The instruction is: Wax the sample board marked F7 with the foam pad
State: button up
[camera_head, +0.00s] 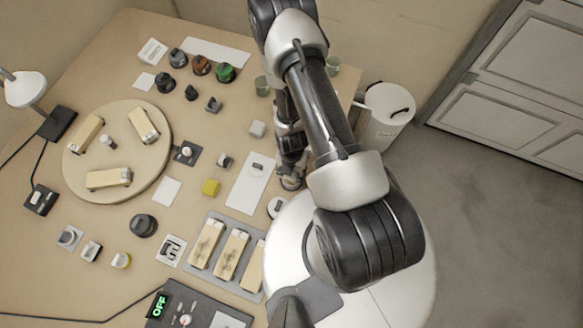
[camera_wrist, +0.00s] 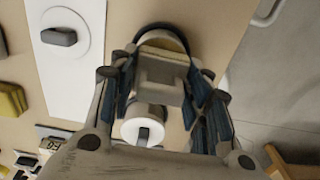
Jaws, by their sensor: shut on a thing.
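My gripper (camera_wrist: 158,78) is shut on a grey block with a pale yellow layer at its far end, which looks like the foam pad (camera_wrist: 160,68). The pad is over or against a dark-rimmed round thing (camera_wrist: 160,32); contact cannot be told. In the head view my gripper (camera_head: 291,178) is low at the bench's right side, mostly behind my arm, and the pad is hidden. Wooden sample boards lie on a grey tray (camera_head: 218,273) at the front and on a round turntable (camera_head: 80,165) at the left. Their marks are too small to read, so F7 cannot be picked out.
A white round thing with a dark bar (camera_wrist: 143,131) is close beside my gripper. A white strip (camera_head: 243,195) with a dark grey piece and a yellow block (camera_head: 210,187) lie to the left. A white bin (camera_head: 386,112) stands off the bench's right edge.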

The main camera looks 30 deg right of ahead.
jog(key=shift+r+p, duration=1.9)
jog(key=shift+r, duration=1.3)
jog(key=shift+w, duration=0.2)
jog(key=w+a+r+m+b, duration=0.2)
jog(key=w+r+m+b, duration=0.3)
jog(key=m, duration=0.8)
jog(key=w+a+r+m+b, duration=0.3)
jog(key=w+r+m+b, duration=0.2)
jog(key=r+m+b, duration=0.4)
jog(key=r+m, duration=0.1)
jog(key=m, duration=0.3)
jog(key=shift+r+b, duration=0.2)
jog(key=shift+b, duration=0.2)
